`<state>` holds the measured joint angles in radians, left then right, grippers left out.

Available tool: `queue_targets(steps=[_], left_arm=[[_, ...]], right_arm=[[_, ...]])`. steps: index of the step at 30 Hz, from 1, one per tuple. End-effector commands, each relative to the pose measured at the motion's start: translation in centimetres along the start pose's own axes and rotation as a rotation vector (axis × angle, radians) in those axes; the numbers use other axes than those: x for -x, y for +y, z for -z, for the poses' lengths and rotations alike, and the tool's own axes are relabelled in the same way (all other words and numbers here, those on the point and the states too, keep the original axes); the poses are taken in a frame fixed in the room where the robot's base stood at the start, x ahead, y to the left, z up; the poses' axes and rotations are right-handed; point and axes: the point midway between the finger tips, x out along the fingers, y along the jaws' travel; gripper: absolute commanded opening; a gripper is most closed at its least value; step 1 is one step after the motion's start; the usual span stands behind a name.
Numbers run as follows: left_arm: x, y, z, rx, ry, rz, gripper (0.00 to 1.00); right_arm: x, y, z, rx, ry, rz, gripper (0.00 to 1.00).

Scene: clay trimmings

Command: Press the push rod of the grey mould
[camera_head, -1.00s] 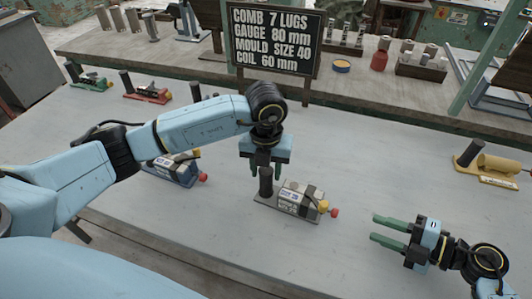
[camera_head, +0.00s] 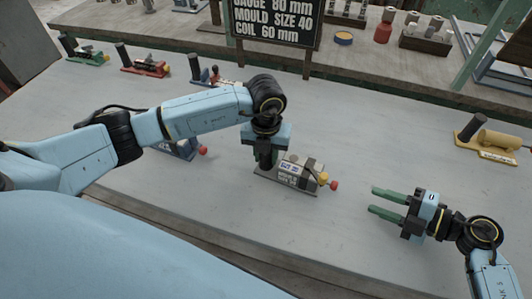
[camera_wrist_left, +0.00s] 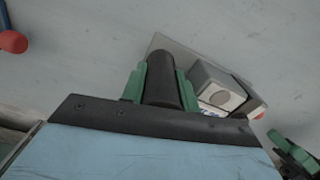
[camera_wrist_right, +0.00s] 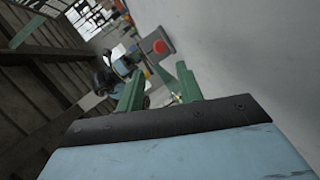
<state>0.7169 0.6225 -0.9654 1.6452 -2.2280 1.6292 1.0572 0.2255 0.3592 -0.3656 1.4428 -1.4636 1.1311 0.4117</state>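The grey mould (camera_head: 299,172) sits on its flat plate in the middle of the bench. A yellow collar (camera_head: 323,179) and a red-tipped push rod (camera_head: 334,185) stick out of its right end. A dark upright handle (camera_wrist_left: 163,80) stands at the plate's other end. My left gripper (camera_head: 266,160) is down over this handle, one green finger on each side, and looks shut on it in the left wrist view. My right gripper (camera_head: 388,202) is open and empty, to the right of the red tip and apart from it. The red tip shows in the right wrist view (camera_wrist_right: 159,46).
A blue mould (camera_head: 182,147) sits partly behind my left arm. Green (camera_head: 85,56), red (camera_head: 145,66) and yellow (camera_head: 490,150) moulds stand farther off. A black sign (camera_head: 275,22) stands at the back. The bench (camera_head: 400,130) right of the grey mould is clear.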

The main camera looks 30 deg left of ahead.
Motion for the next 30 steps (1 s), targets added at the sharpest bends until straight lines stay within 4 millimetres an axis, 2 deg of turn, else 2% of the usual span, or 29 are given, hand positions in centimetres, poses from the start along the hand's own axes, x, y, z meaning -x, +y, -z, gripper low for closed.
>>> queue_targets(steps=[4,12,16,20,30], left_arm=[[0.1,0.0,0.0,0.0,-0.001,0.0,0.0],[0.1,0.0,-0.1,0.0,-0.001,0.0,0.0],[0.1,0.0,-0.1,0.001,-0.001,0.0,0.0],[0.1,0.0,-0.1,0.001,-0.001,0.001,0.0],[0.1,0.0,-0.1,0.001,-0.002,0.001,0.0]], right_arm=[[0.0,0.0,0.0,0.0,0.0,0.0,0.34],[0.0,0.1,0.0,0.009,0.001,0.002,0.0],[0.1,0.6,-0.1,0.106,0.011,0.025,0.0],[0.2,1.7,-0.2,0.342,0.042,0.077,0.0],[1.6,4.1,-0.6,1.181,0.221,0.245,0.0]])
